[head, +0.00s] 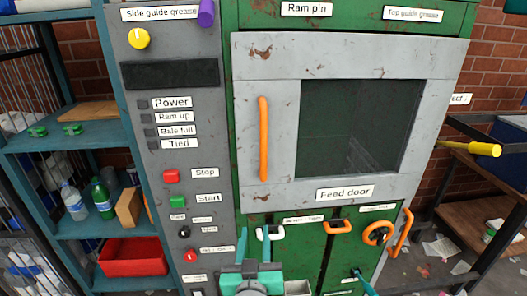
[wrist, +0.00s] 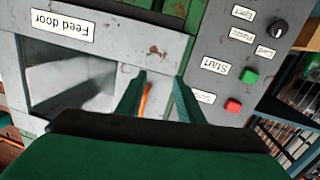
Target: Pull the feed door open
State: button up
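The feed door (head: 390,55) is a worn grey frame around a dark window, on the front of a green machine. It looks shut. Its upright orange handle (head: 263,138) is on the left side of the door and fully visible. My gripper (head: 252,268) is at the bottom of the head view, below the handle and apart from it. In the wrist view, my gripper's two green fingers (wrist: 162,92) are spread, with the orange handle (wrist: 146,100) showing beyond them, nearer one finger. The feed door (wrist: 150,42) fills the left of that view.
A grey control panel (head: 165,75) with a red stop button (head: 170,176) and a green start button (head: 177,200) stands left of the door. Lower orange handles (head: 337,227) and a yellow-ended bar (head: 483,149) are nearby. Blue shelves (head: 60,140) stand at left.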

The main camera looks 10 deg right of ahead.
notch_tip(320, 180, up, 11)
jog(key=w+m, duration=0.1)
jog(key=w, duration=0.2)
jog(key=m+h, duration=0.1)
send_near(263, 141)
jog(key=w, duration=0.3)
jog(key=w+d, duration=0.1)
jog(key=w, duration=0.3)
jog(key=w+d, duration=0.1)
jog(key=w, duration=0.2)
jog(key=shift+w+f, duration=0.2)
jog(key=shift+w, duration=0.2)
grip_shut()
